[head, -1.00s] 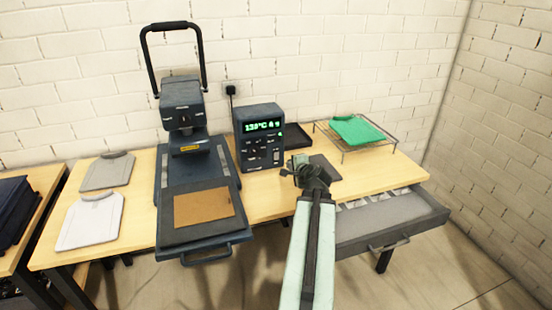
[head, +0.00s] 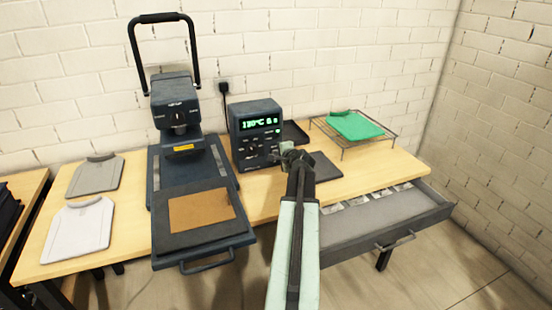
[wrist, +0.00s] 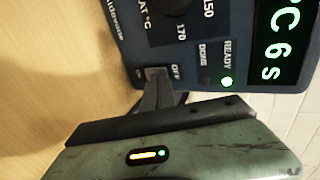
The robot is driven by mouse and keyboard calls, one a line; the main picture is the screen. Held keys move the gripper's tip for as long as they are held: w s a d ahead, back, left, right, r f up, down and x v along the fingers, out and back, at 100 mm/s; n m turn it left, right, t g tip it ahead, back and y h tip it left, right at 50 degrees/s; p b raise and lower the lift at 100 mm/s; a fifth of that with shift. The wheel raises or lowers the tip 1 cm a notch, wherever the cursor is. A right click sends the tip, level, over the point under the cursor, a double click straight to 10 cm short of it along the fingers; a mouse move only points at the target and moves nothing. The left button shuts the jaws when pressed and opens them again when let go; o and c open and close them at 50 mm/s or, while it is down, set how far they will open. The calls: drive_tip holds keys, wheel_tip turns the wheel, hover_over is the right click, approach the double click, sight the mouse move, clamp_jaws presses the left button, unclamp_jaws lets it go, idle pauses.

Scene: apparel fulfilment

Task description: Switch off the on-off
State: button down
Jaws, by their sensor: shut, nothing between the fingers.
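The dark blue control box (head: 240,147) stands on the table with its green display lit, reading about 130°C and 6 s. In the wrist view, turned on its side, the box front (wrist: 118,42) shows an OFF label, a dark DONE lamp and a lit green READY lamp (wrist: 227,82). The on-off switch (wrist: 155,72) is a small grey piece beside OFF, partly hidden by my fingertips. My gripper (head: 284,147) is shut and empty, its tips (wrist: 157,84) at the switch. I cannot tell whether they touch it.
A heat press (head: 178,108) with a raised handle stands left of the box. Grey and white garments (head: 78,228) lie at the left. A wire rack (head: 376,146) with a green garment is at the right. An open drawer (head: 345,243) juts out at the front right.

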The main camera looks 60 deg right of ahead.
drive_tip(key=shift+w, duration=0.15)
drive_tip(key=shift+w+d+r, duration=0.1)
drive_tip(key=shift+w+r, duration=0.05)
drive_tip(key=shift+w, duration=0.05)
drive_tip(key=shift+r, duration=0.15)
drive_tip(key=shift+r+p, duration=0.7)
drive_tip(key=shift+p, duration=0.25)
drive_tip(key=shift+s, duration=0.1)
